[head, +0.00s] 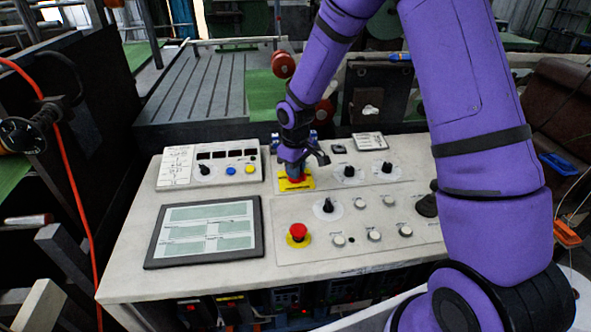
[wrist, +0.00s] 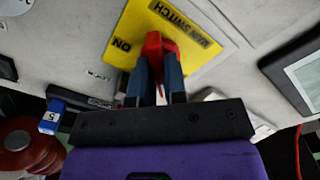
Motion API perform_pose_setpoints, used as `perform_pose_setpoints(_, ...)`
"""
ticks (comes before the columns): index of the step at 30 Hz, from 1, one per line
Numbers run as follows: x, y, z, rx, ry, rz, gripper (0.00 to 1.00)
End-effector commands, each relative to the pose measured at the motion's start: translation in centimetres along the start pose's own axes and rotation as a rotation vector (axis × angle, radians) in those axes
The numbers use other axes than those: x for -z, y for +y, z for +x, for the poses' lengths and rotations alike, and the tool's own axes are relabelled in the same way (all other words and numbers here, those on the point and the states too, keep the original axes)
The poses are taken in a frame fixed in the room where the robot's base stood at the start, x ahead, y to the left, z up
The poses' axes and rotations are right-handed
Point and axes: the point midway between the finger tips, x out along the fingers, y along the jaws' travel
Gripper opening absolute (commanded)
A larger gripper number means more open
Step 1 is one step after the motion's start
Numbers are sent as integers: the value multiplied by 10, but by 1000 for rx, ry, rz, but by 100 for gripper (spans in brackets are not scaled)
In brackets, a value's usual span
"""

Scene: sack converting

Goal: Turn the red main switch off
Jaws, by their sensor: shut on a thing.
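The red main switch (wrist: 153,45) sits on a yellow plate (wrist: 186,58) marked "MAIN SWITCH" and "ON" in the wrist view. In the head view its yellow plate (head: 308,184) is near the middle of the console, and a little red shows under my gripper. My gripper (wrist: 158,75) points down at the switch, with its two blue fingers closed on the red handle. It also shows in the head view (head: 294,172). The fingers hide part of the handle, and I cannot read any OFF label.
The pale console (head: 140,270) carries a screen (head: 206,231), a red emergency button (head: 297,233) on a yellow base, and several black knobs and white buttons. A black knob (head: 328,205) stands just in front of the switch. A raised panel (head: 209,166) is to its left.

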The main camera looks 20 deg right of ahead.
Motion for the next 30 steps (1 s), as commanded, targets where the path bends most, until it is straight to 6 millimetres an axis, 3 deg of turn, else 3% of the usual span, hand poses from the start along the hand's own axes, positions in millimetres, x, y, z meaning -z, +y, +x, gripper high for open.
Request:
perform_pose_setpoints(1,0,0,0,-1,2,-2,15)
perform_pose_setpoints(4,0,0,0,-1,1,-2,38)
perform_pose_setpoints(13,0,0,-1,-1,1,0,38)
perform_pose_setpoints(17,1,1,-12,-2,3,0,38)
perform_pose_setpoints(30,1,0,-88,-3,4,-1,38)
